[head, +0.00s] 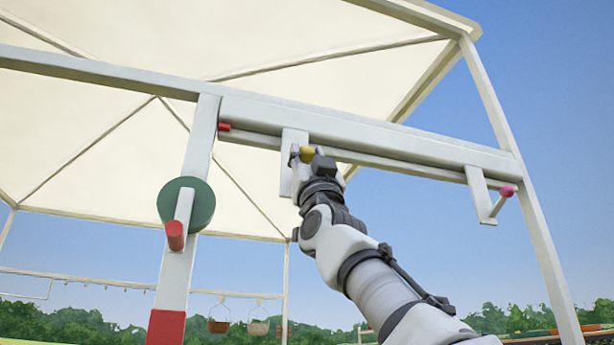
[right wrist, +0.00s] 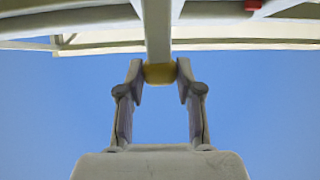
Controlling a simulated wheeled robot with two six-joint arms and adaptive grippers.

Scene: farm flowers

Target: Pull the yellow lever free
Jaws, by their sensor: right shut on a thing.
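The yellow lever (head: 307,154) sits at a white plate (head: 288,175) under the white beam (head: 400,141) in the head view. Its yellow end (right wrist: 160,73) also shows in the right wrist view, at the bottom of a white upright bar (right wrist: 158,30). My right gripper (head: 306,153) is raised to it from below. In the right wrist view its two fingers (right wrist: 160,75) stand on either side of the yellow end and are shut on it. Part of the lever is hidden by the fingers in the head view. My left gripper is not in view.
A white post carries a green disc (head: 200,205) with a red handle (head: 175,236). A red peg (head: 225,127) and a pink knob (head: 507,191) mark the rail's ends. A canopy (head: 230,40) is overhead. Open air lies right of my arm.

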